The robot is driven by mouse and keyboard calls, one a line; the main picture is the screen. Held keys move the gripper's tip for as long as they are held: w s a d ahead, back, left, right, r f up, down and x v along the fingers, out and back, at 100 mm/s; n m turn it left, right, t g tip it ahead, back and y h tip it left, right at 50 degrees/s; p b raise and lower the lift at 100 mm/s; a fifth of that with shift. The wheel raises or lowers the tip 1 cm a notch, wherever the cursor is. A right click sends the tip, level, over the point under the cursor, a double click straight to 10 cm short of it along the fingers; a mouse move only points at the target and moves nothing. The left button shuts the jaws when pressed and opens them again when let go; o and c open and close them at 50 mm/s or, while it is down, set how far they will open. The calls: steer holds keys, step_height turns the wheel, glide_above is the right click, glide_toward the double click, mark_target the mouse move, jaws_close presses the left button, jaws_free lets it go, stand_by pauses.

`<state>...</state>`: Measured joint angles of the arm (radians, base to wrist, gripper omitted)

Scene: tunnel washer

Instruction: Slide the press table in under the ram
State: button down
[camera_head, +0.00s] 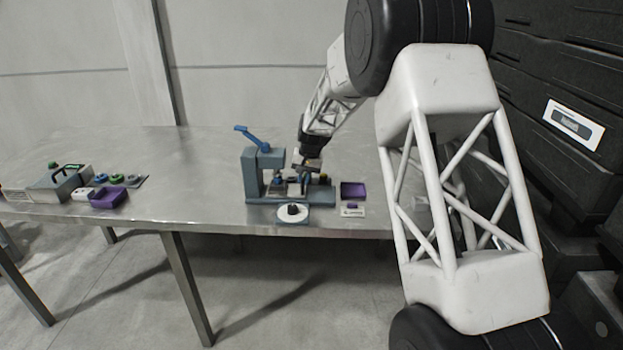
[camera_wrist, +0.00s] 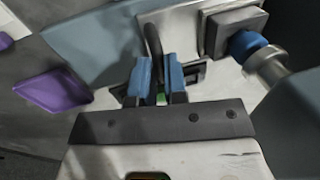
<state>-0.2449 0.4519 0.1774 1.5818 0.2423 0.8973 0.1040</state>
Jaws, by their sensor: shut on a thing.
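The blue-grey press (camera_head: 265,172) stands near the front edge of the steel table, with a blue lever on top. Its press table (camera_head: 293,189) is a pale plate low on the base, to the right of the upright; it is largely hidden by my gripper. My gripper (camera_head: 304,184) is low over the right part of the press. In the wrist view, my gripper's blue fingertips (camera_wrist: 160,80) are shut on a dark curved handle (camera_wrist: 152,42) by the pale plate (camera_wrist: 218,85). A metal cylinder (camera_wrist: 266,63), perhaps the ram, is beside a blue part and dark block (camera_wrist: 232,30).
A purple tray (camera_head: 353,190) stands just right of the press; it also shows in the wrist view (camera_wrist: 52,90). A white disc with a black knob (camera_head: 293,213) is in front. Another purple tray (camera_head: 108,197) and several small parts lie far left. The table between is clear.

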steer(key=shift+a+r, duration=0.1)
steer(key=shift+a, duration=0.15)
steer(key=c, duration=1.2)
jaws_free()
steer(key=shift+o, duration=0.2)
step_height(320, 180, up, 8)
steer(key=d, duration=0.1)
steer(key=shift+d+f, duration=0.2)
steer(key=shift+d, duration=0.05)
